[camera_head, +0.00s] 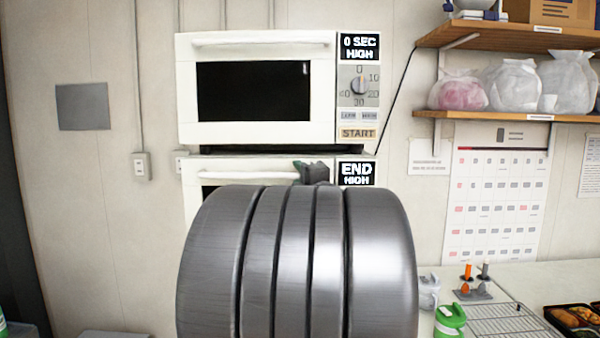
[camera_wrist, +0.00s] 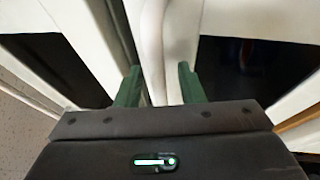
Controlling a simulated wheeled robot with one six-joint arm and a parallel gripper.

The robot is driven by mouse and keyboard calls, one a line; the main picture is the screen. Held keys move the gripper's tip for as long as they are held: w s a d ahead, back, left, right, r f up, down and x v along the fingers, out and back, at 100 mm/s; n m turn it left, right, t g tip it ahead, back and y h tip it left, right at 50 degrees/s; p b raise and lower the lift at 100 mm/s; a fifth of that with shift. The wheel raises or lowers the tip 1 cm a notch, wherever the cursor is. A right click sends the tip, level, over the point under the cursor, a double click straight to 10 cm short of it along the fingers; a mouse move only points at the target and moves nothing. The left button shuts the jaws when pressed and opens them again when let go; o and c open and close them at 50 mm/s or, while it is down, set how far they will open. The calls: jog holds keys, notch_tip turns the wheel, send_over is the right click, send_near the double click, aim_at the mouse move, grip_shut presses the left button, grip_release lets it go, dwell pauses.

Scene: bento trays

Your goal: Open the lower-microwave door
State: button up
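The lower microwave (camera_head: 253,163) is white and stands under the upper one. Its display reads END HIGH, and my arm hides most of its front. The visible top strip of its door looks shut. Its white bar handle (camera_head: 250,176) runs across the top of the door; in the wrist view the handle (camera_wrist: 152,55) runs lengthwise between my fingers. My gripper (camera_head: 312,172) is at the handle's right part. In the wrist view its two green fingers (camera_wrist: 160,84) stand apart, one on each side of the handle; contact is not clear.
The upper microwave (camera_head: 256,45) is closed and reads 0 SEC HIGH. Shelves (camera_head: 505,36) with bags and boxes hang at the right. A counter (camera_head: 560,275) at lower right holds a wire rack (camera_head: 508,320), a green-topped bottle (camera_head: 450,318) and a bento tray (camera_head: 556,315).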

jog(key=shift+w+a+r, duration=0.1)
jog(key=shift+w+a, duration=0.1)
jog(key=shift+c, duration=0.4)
grip_shut()
